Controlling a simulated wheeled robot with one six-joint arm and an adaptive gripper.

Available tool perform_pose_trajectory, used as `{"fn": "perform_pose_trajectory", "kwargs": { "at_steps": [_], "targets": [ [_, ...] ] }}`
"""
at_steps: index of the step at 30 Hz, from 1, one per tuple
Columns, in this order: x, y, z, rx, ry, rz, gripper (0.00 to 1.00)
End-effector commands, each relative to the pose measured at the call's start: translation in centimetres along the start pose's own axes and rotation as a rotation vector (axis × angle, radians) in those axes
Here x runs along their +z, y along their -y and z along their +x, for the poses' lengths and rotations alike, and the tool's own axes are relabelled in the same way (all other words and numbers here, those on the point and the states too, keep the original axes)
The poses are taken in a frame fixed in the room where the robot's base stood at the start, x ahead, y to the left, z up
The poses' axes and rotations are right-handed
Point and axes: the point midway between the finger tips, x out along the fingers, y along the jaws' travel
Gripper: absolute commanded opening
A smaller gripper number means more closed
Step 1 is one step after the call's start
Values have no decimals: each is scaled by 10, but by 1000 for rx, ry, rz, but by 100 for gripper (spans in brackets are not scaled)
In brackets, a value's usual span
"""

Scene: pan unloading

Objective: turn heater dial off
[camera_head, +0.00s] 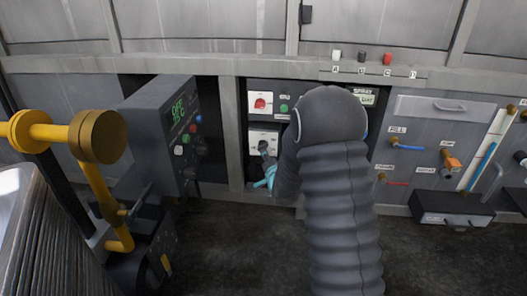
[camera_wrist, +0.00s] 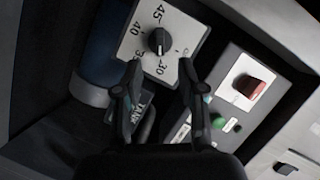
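The heater dial is a black knob (camera_wrist: 159,41) on a white plate (camera_wrist: 178,22) marked with numbers such as 30, 40 and 45. In the wrist view it lies just beyond my fingertips, and the picture is tilted. My gripper (camera_wrist: 160,85) is open, its two dark fingers spread with the knob ahead of the gap and apart from it. In the head view my gripper (camera_head: 268,172) is near the white dial plate (camera_head: 264,137), partly hidden by my arm. The exact setting of the knob is hard to read.
A red switch on a white plate (camera_wrist: 247,87) and a green button (camera_wrist: 232,126) sit beside the dial. A grey box with a green OFF display (camera_head: 178,112) stands left. Yellow pipework (camera_head: 97,137) is at far left. Valves and hoses (camera_head: 408,147) are on the right panel.

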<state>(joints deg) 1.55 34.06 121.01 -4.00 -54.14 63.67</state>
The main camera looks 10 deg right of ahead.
Motion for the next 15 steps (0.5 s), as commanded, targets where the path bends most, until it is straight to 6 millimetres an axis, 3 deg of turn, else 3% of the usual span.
{"fn": "perform_pose_trajectory", "kwargs": {
  "at_steps": [6, 15],
  "targets": [
    [1, -1, 41, 0, 0, 0, 40],
    [0, 0, 71, 1, 0, -1, 40]
  ]
}}
